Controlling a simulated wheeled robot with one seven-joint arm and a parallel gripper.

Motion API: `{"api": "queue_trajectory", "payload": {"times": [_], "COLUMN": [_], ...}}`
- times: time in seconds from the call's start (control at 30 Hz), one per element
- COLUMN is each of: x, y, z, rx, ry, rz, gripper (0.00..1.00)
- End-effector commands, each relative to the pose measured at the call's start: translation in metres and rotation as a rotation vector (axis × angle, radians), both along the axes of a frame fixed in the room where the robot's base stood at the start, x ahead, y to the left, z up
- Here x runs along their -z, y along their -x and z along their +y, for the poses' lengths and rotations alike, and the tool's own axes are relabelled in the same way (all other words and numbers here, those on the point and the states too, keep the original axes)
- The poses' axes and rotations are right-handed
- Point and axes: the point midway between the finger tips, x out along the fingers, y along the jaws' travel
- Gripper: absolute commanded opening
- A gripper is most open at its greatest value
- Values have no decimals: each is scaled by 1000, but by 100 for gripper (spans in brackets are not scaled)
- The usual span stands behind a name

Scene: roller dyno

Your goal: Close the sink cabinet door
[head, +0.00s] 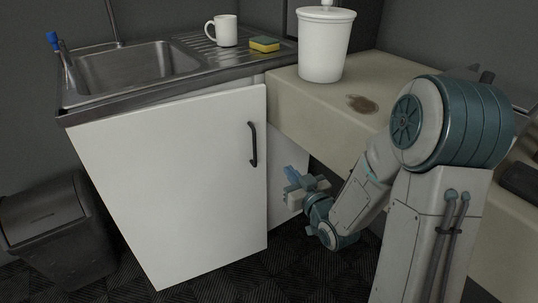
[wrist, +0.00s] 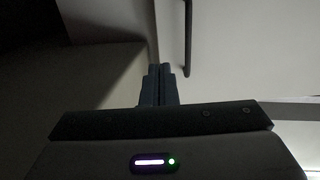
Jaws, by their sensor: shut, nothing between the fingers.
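The white sink cabinet door (head: 180,185) stands ajar below the steel sink. Its right, handle-side edge is swung out from the cabinet. A dark vertical bar handle (head: 253,145) sits near that edge. My gripper (head: 291,177) is shut and empty, just right of the door's free edge and lower than the handle. In the wrist view the shut fingers (wrist: 160,72) point up along the pale door panel (wrist: 235,60), with the dark handle (wrist: 188,38) just to their right. I cannot tell whether the fingertips touch the door.
The sink counter (head: 130,68) holds a white mug (head: 224,31) and a yellow-green sponge (head: 264,44). A beige worktop (head: 300,100) with a white lidded canister (head: 325,45) overhangs near my arm. A dark bin (head: 50,235) stands left of the door. Floor in front is clear.

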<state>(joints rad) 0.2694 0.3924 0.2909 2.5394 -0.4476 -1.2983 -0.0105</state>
Motion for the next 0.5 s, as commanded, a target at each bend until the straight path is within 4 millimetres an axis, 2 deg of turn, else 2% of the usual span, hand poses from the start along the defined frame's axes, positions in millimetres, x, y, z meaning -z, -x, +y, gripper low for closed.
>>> {"api": "queue_trajectory", "payload": {"times": [0.13,0.23,0.5], "x": [3,3,3], "y": [-4,-15,-64], "z": [4,10,32], "rx": [-8,-9,-8], "ry": [-18,-17,-17], "rz": [-19,-20,-20], "gripper": [0,0,0]}}
